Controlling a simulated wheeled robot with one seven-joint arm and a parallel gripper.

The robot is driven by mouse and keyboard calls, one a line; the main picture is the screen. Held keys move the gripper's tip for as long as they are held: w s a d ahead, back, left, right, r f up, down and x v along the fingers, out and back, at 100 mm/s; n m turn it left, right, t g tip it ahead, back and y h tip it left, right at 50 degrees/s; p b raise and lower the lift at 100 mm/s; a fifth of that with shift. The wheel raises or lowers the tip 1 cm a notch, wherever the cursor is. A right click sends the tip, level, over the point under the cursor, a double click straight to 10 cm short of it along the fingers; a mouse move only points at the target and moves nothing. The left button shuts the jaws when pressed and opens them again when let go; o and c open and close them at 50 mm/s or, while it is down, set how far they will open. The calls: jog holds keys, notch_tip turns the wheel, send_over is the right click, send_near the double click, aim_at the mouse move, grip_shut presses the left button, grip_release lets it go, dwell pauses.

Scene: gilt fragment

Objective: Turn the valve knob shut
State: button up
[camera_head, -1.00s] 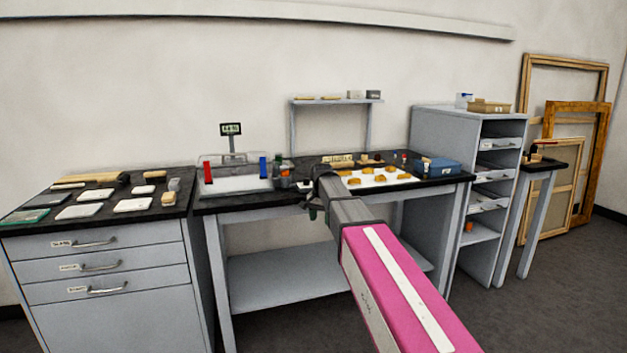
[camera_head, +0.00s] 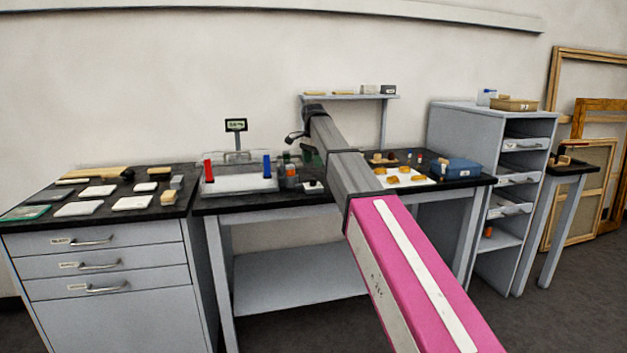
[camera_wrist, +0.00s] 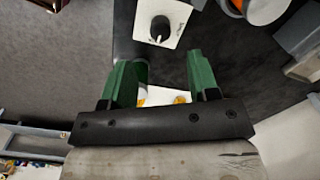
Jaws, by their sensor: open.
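The valve knob is a black knob with a pale pointer (camera_wrist: 160,27) on a square white plate (camera_wrist: 178,14), at the top middle of the wrist view. In the head view the small knob and plate (camera_head: 313,186) sit on the dark bench top, near its front edge. My gripper (camera_wrist: 160,60) has two green fingers, spread apart with nothing between them. In the wrist view the knob lies beyond the fingertips, apart from them. In the head view my gripper (camera_head: 310,155) is above the bench, partly hidden by my arm.
A clear box with red and blue posts (camera_head: 238,184) stands left of the knob. An orange-topped bottle (camera_head: 291,175) is close to it. A white sheet with gold pieces (camera_head: 420,180) and a blue box (camera_head: 462,168) lie to the right. A wall shelf (camera_head: 350,97) is behind.

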aim_at(313, 182)
notch_tip(313, 182, down, 8)
jog(key=shift+w, duration=0.1)
dwell(0.4)
jog(key=c, duration=0.9)
